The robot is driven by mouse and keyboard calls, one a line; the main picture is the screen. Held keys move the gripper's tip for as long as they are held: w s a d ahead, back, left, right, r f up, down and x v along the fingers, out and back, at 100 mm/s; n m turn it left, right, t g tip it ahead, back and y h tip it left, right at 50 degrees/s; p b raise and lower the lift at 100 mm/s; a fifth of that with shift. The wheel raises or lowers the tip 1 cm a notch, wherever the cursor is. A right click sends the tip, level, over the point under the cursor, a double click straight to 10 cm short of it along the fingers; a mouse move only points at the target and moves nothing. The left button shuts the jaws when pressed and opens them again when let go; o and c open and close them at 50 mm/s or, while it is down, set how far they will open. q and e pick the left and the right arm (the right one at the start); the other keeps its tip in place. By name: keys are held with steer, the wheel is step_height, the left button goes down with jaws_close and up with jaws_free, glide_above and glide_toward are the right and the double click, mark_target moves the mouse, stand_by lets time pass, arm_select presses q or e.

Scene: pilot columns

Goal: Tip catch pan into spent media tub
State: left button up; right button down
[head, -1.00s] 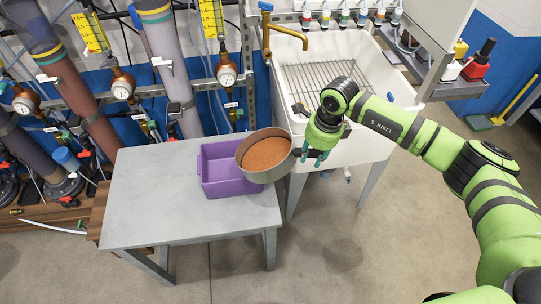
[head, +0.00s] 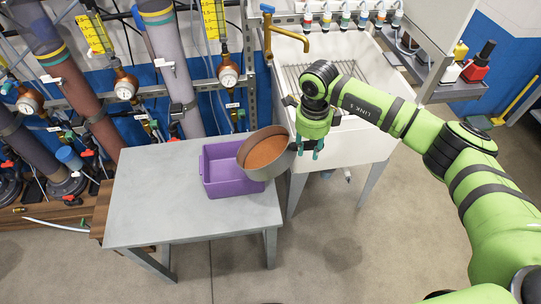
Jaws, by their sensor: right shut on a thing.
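The catch pan (head: 283,167) is a round, grey-brown pan with orange-brown media (head: 264,151) inside. My right gripper (head: 309,149) is shut on its right side; the exact contact is partly hidden by the gripper. The pan is held tilted to the left, its left edge over the right end of the purple spent media tub (head: 233,188). The tub sits on the grey table near its right edge. The visible part of its inside looks empty, and the pan hides its right end. My left gripper is not in view.
The grey table (head: 145,205) is bare left of the tub. A white sink (head: 361,146) with a brass tap (head: 287,32) stands behind my right gripper. Columns, gauges (head: 228,76) and pipes line the back left. Open floor lies front right.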

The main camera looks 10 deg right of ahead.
stand_by(0.8)
steer(key=shift+w+a+r+h, duration=0.3)
steer(key=shift+a+r, duration=0.1)
steer(key=shift+r, duration=0.25)
steer(key=shift+w+a+r+g+h, duration=0.2)
steer(key=shift+a+r+g+h, duration=0.3)
steer(key=shift+r, duration=0.25)
steer(key=shift+w+a+r+g+h+b, duration=0.2)
steer(key=shift+w+a+r+h+b, duration=0.15)
steer(key=shift+a+r+b, duration=0.15)
steer(key=shift+w+a+r+g+h+b, duration=0.2)
steer(key=shift+a+r+h+b, duration=0.15)
steer(key=shift+a+r, duration=0.15)
steer(key=shift+w+a+r, duration=0.1)
steer(key=shift+r, duration=0.25)
